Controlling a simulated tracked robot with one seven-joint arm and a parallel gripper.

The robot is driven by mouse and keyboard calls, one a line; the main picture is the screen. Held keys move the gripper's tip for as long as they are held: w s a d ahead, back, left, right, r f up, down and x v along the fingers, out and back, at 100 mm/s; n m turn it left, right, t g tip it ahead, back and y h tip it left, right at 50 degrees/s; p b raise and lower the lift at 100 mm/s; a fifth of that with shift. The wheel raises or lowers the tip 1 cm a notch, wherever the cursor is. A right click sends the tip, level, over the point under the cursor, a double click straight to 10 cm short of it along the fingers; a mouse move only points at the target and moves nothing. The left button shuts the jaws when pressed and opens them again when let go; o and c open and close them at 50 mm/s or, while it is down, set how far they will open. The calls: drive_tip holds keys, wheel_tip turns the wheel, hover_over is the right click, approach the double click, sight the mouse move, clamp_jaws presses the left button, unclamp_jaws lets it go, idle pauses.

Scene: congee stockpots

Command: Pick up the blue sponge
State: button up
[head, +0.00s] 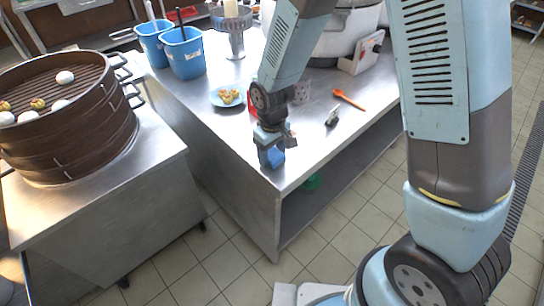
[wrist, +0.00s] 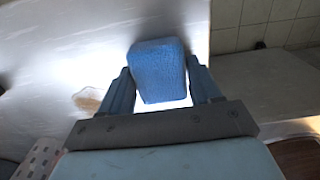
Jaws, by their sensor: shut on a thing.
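The blue sponge (wrist: 158,72) is between the two fingers of my gripper (wrist: 160,90) in the wrist view. The fingers are shut on its left and right sides. In the head view my gripper (head: 271,157) is at the near corner of the steel table (head: 215,125), and the sponge (head: 275,157) shows as a small blue patch at its fingers. I cannot tell whether the sponge touches the tabletop.
Two blue buckets (head: 184,52), a blue plate of food (head: 228,96), an orange spoon (head: 349,98) and a small grey object (head: 332,117) stand or lie on the table. A bamboo steamer (head: 65,115) stands on the left counter. The table's front edge is close to my gripper.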

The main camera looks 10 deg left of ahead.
drive_tip(key=c, duration=0.4)
drive_tip(key=shift+o, duration=0.2)
drive_tip(key=shift+r, duration=0.65)
drive_tip(key=s+d+r, duration=0.7)
drive_tip(key=s+r, duration=0.4)
drive_tip(key=s, duration=0.1)
drive_tip(key=shift+d+r, duration=0.15)
drive_tip(key=shift+r, duration=0.2)
